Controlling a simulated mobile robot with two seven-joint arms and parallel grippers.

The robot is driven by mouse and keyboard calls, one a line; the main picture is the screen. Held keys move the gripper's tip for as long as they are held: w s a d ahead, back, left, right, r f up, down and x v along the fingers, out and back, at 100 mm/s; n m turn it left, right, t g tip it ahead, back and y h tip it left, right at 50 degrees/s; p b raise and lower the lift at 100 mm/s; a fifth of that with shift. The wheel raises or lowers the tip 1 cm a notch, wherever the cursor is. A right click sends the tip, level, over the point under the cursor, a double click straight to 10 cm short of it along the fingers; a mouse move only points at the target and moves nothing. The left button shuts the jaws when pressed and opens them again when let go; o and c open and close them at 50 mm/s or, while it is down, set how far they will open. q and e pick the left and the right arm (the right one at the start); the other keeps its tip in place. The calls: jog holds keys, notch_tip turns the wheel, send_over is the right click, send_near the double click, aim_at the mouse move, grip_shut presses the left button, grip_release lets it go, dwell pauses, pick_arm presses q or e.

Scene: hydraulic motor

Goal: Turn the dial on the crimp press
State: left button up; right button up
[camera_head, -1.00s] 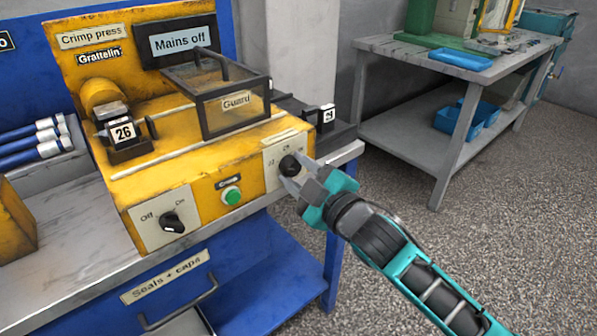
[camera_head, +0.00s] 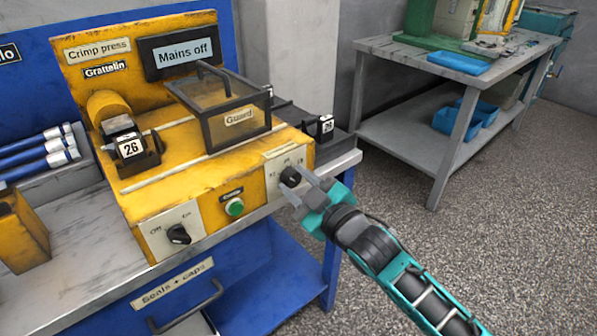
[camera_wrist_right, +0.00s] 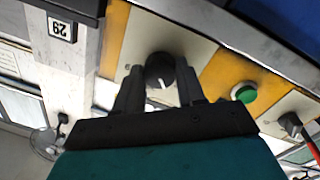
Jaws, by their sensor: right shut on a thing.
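The yellow crimp press (camera_head: 165,188) stands on the bench. Its black dial (camera_head: 290,177) is on a pale plate at the right end of the front, with small number marks above it. My right gripper (camera_head: 296,184) reaches it from the lower right and is shut on it. In the right wrist view the two dark fingers flank the dial (camera_wrist_right: 160,70), whose white pointer line shows between them. A black Off/On knob (camera_head: 178,234) is at the left of the front. A green button (camera_head: 234,207) sits between. My left gripper is not in view.
The sign (camera_head: 182,52) reads "Mains off". A clear guard box (camera_head: 235,118) stands on top of the press. White-capped blue tubes (camera_head: 40,150) lie at the left. Open floor lies right of the bench.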

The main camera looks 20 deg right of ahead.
jog(key=m+p, duration=0.2)
jog(key=p, duration=0.1)
jog(key=shift+r+m, duration=0.3)
jog(key=shift+m, duration=0.1)
jog(key=m+p, duration=0.2)
jog(key=p, duration=0.1)
jog(key=m+p, duration=0.2)
jog(key=shift+f+m+g, duration=0.15)
jog(key=shift+m+g, duration=0.15)
jog(key=shift+g, duration=0.1)
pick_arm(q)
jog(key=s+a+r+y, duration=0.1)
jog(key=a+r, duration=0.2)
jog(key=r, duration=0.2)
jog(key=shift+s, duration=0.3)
pick_arm(e)
jog(key=shift+m, duration=0.3)
pick_arm(q)
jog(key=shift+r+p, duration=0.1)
jog(key=shift+p, duration=0.2)
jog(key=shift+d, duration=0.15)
pick_arm(e)
jog(key=shift+f, duration=0.1)
jog(key=o, duration=1)
jog(key=shift+o, duration=0.2)
